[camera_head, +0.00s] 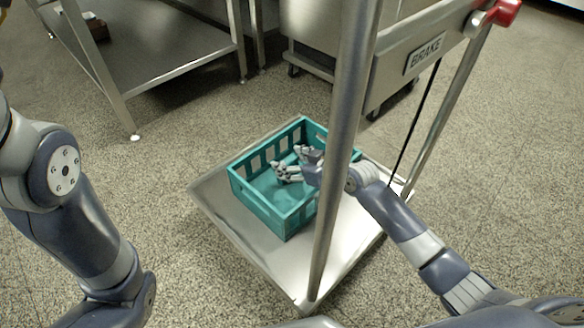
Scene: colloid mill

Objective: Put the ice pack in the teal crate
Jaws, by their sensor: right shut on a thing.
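The teal crate (267,211) stands on the flat metal platform of a cart, with slotted sides and an open top. My right gripper (281,171) reaches from the right past the cart's upright post and is over or inside the crate's opening. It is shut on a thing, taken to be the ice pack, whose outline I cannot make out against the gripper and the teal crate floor. Whether that thing touches the crate floor I cannot tell. My left arm is at the left edge, and its gripper is out of view.
The cart platform (218,198) has bare metal around the crate. A thick metal post (343,120) rises in front of the crate's right part. A panel marked BRAKE (425,55) and a red knob (505,12) are at upper right. A steel table (165,62) stands at upper left.

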